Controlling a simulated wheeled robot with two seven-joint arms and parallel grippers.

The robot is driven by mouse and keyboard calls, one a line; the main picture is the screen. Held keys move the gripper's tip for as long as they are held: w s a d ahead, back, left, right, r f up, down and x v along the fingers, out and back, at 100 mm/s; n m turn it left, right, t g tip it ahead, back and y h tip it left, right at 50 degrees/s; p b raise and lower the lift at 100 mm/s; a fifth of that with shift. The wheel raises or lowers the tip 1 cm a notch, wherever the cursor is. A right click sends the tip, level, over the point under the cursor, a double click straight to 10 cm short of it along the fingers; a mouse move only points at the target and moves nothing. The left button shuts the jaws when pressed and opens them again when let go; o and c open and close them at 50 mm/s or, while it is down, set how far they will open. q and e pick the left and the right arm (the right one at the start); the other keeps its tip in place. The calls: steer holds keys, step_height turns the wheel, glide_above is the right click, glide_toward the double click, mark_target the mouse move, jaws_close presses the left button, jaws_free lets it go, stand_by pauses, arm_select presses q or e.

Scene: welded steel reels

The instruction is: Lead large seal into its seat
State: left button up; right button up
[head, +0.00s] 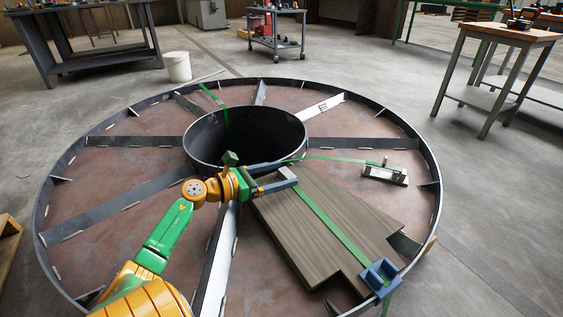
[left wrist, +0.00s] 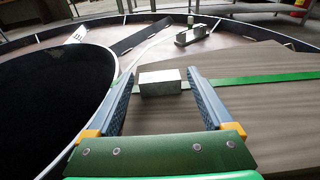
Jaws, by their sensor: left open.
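A light grey metal block, which looks like the large seal (left wrist: 160,82), sits on the green strap (left wrist: 255,79) above the wooden boards. It also shows in the head view (head: 288,174). My left gripper (head: 284,170) is open, reaching over the boards near the drum. In the left wrist view its fingers (left wrist: 160,75) stand on both sides of the seal, with small gaps. A blue bracket (head: 380,276) stands at the boards' near right edge, where the strap runs. I cannot tell which part is the seat. My right gripper is not in view.
The large round steel reel (head: 88,187) has radial ribs and a dark hollow drum (head: 245,137). A grey metal tool (head: 385,175) lies on its right side by a strap end. The stacked boards (head: 330,225) fill the near right. A workbench (head: 500,40) stands beyond.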

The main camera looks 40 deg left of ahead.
arm_select(q)
steer(key=shift+s+a+f, duration=0.1)
steer(key=shift+s+a, duration=0.05)
steer(key=shift+s, duration=0.15)
steer(key=shift+s+a+r, duration=0.2)
steer(key=shift+s, duration=0.5)
steer(key=shift+s+p, duration=0.15)
steer(key=shift+p, duration=0.15)
steer(key=shift+o, duration=1.1)
steer(key=shift+v, duration=3.55)
